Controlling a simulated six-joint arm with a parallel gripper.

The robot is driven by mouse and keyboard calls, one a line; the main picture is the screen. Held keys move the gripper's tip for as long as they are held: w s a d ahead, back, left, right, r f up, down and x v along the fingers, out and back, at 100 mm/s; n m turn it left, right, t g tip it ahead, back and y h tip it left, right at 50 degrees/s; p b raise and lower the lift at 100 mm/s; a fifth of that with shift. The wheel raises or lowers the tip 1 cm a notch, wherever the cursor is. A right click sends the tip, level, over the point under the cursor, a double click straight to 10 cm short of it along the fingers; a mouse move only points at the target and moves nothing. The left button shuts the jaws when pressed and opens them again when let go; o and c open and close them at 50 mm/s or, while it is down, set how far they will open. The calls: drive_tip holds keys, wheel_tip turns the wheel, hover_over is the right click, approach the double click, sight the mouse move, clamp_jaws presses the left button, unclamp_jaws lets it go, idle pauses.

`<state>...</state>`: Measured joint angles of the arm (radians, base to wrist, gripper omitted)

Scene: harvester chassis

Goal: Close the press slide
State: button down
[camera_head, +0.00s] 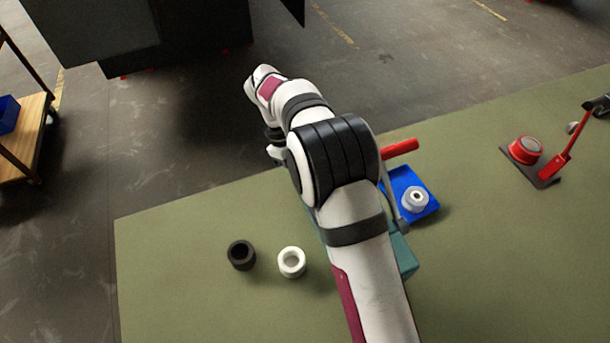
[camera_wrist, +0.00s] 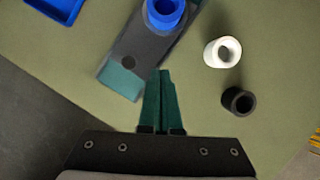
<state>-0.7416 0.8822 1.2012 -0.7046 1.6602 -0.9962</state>
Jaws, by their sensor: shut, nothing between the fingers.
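The press shows in the wrist view as a teal base (camera_wrist: 122,82) with a dark grey slide plate (camera_wrist: 148,45) on it. A blue ring-shaped part (camera_wrist: 165,12) sits on the plate, cut by the top edge. In the head view my arm hides most of the press; a teal piece (camera_head: 403,257) and a red handle (camera_head: 400,149) show beside it. My gripper (camera_wrist: 165,72) is shut and empty, its green fingertips beside the near end of the press. I cannot tell whether they touch it.
A white ring (camera_head: 291,262) and a black ring (camera_head: 241,255) stand on the green table (camera_head: 180,240). A blue tray (camera_head: 427,210) with a white-grey part (camera_head: 415,198) lies right of the press. A red-handled device (camera_head: 558,165) stands far right.

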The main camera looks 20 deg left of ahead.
drive_tip(key=c, duration=1.4)
unclamp_jaws()
drive_tip(key=shift+d+v, duration=0.2)
drive_tip(key=shift+v, duration=0.95)
drive_tip(key=o, duration=0.8)
drive_tip(key=w+d+r+n+y, duration=0.1)
drive_tip(key=r+n, duration=0.1)
drive_tip(key=n, duration=0.1)
drive_tip(key=w+d+r+n+y, duration=0.1)
drive_tip(key=r+n, duration=0.2)
drive_tip(key=w+d+r+n+t+y, duration=0.1)
drive_tip(key=w+d+r+n+y, duration=0.1)
drive_tip(key=shift+w+r+n, duration=0.1)
drive_tip(key=shift+r+n, duration=0.15)
drive_tip(key=shift+n, duration=0.15)
drive_tip(key=shift+c, duration=0.2)
wheel_tip(320, 180, down, 15)
drive_tip(key=shift+r, duration=0.1)
drive_tip(key=shift+f, duration=0.4)
clamp_jaws()
